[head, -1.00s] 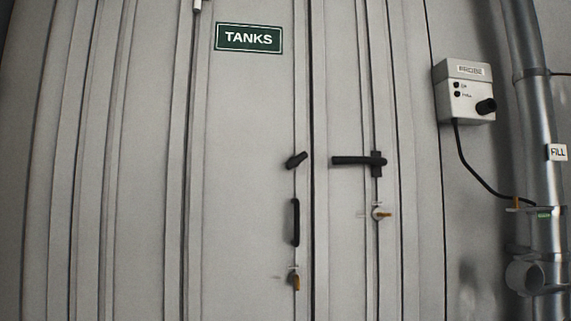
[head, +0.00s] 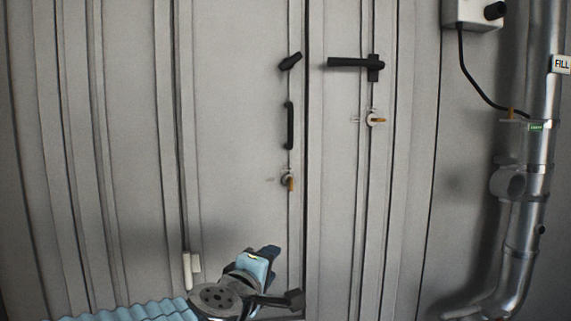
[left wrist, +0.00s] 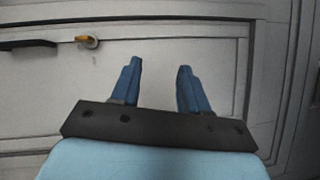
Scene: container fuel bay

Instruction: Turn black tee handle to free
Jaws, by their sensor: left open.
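A short black handle (head: 291,62), seemingly the tee, sits tilted on the grey door in the head view, its right end higher. A longer black lever (head: 350,63) lies level on the door leaf to its right. My left gripper (head: 268,252) is low in front of the door, well below both handles. In the left wrist view its blue fingers (left wrist: 159,80) are apart with nothing between them. That view also shows a black bar (left wrist: 28,44) and an orange-tabbed lock (left wrist: 88,41), but not clearly the short handle. My right gripper is out of view.
A black vertical pull (head: 289,126) and a lock with an orange tab (head: 289,180) are under the short handle. Another orange-tabbed lock (head: 375,119) is under the lever. A metal pipe (head: 533,150) and grey box (head: 470,14) stand at right. The space before the handles is clear.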

